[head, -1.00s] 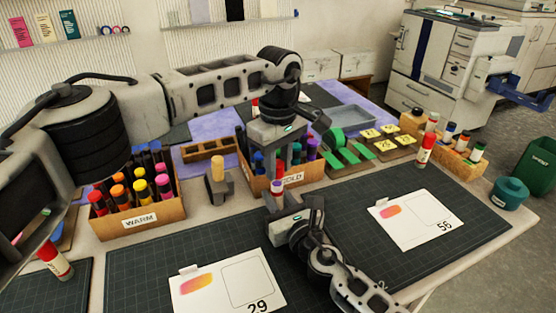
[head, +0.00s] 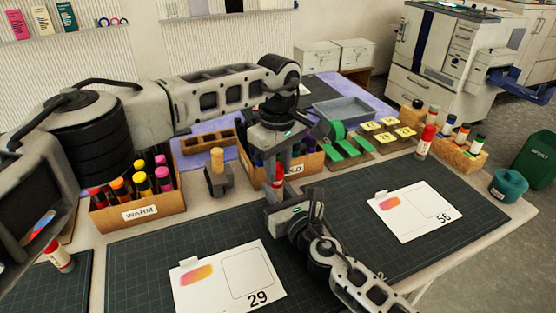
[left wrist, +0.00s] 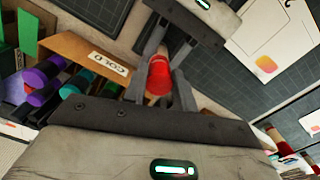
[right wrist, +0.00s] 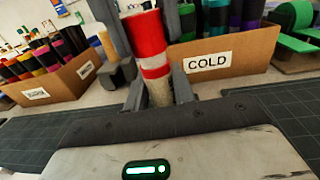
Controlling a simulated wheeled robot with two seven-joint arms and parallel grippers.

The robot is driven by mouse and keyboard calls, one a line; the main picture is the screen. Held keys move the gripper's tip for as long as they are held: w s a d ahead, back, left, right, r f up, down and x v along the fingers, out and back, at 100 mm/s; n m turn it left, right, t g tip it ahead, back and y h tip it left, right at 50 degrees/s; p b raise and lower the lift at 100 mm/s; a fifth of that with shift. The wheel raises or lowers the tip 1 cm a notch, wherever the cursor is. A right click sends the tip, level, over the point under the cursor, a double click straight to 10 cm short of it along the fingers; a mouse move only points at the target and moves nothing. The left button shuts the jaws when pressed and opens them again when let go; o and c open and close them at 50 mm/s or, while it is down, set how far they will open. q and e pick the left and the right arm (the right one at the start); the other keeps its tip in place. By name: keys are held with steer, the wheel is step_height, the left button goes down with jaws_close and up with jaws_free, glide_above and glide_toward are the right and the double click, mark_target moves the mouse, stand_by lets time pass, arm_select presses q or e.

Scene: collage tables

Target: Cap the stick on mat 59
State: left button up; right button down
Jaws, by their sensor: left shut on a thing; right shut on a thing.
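My left gripper (head: 277,172) points down from above and is shut on a red cap (right wrist: 145,35). My right gripper (head: 284,197) is below it, shut on a glue stick (right wrist: 160,90) with a pale body and a red band. The stick stands upright, and the cap sits directly over its top end with no clear gap. How deep it sits cannot be told. In the left wrist view the red end (left wrist: 158,75) shows between the fingers. Cards 29 (head: 205,298) and 56 (head: 420,220) lie on dark mats; no number 59 shows.
The WARM box (head: 140,215) of markers stands left and the COLD box (head: 312,163) stands behind my grippers. A wooden peg on a grey base (head: 217,178) is between them. Red-capped sticks stand at the right (head: 425,142) and far left (head: 58,257).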

arm_select(q)
steer(key=shift+f, duration=0.6)
stand_by(0.5)
steer(key=o, duration=1)
step_height(320, 180, up, 12)
arm_select(e)
steer(key=c, duration=1.1)
jaws_free()
